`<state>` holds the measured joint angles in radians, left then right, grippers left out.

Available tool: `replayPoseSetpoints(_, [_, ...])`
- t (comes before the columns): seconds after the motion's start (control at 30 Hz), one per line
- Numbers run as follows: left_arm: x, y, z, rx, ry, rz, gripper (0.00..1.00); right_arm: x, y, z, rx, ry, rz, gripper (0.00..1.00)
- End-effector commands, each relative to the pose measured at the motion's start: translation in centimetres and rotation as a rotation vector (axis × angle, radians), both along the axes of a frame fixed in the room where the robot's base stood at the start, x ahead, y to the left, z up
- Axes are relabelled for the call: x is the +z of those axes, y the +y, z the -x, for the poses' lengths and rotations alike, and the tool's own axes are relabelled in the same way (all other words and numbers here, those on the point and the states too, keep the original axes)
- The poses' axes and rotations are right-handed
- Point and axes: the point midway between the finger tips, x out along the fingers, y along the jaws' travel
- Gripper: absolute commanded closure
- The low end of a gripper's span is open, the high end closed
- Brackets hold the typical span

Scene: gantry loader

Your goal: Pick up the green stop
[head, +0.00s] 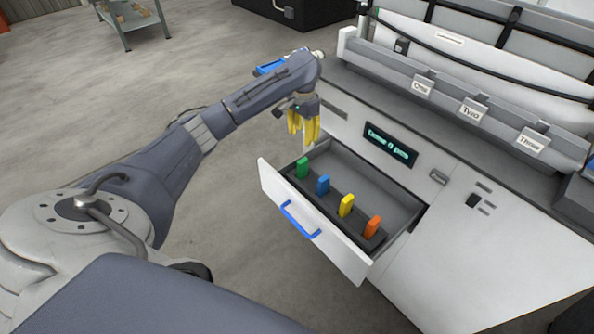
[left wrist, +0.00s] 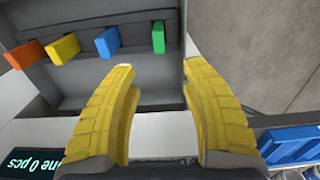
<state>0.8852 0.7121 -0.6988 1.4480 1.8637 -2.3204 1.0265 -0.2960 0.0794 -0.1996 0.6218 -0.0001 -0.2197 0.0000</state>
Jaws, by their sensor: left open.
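The green stop (head: 302,167) stands upright in the open drawer (head: 345,255), at the left end of a row of coloured stops. In the left wrist view the green stop (left wrist: 158,38) is at the top, ahead of the fingers and between their lines. My left gripper (head: 304,138) has yellow fingers that point down, above the drawer's back left corner. It also shows in the left wrist view (left wrist: 165,85), open with nothing between the fingers. It is apart from the green stop. My right gripper is not in view.
Blue (head: 323,184), yellow (head: 347,206) and orange (head: 372,228) stops stand in the same row. The drawer has a blue handle (head: 300,220). A display (head: 390,145) and slots labelled One, Two and Three are on the machine. The drawer's rear floor is clear.

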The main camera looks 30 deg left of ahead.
Motion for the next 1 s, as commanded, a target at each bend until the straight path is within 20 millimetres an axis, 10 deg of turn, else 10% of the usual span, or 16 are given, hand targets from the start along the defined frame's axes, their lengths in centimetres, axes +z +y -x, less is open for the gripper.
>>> replayPoseSetpoints(0.6, [-9.6, -0.2, 0.2, -0.009, 0.006, -0.002, 0.55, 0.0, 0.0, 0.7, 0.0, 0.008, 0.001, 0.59])
replayPoseSetpoints(1.0, [-12.1, -0.1, 0.1, -0.009, 0.004, -0.003, 0.55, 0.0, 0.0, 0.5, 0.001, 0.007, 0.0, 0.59])
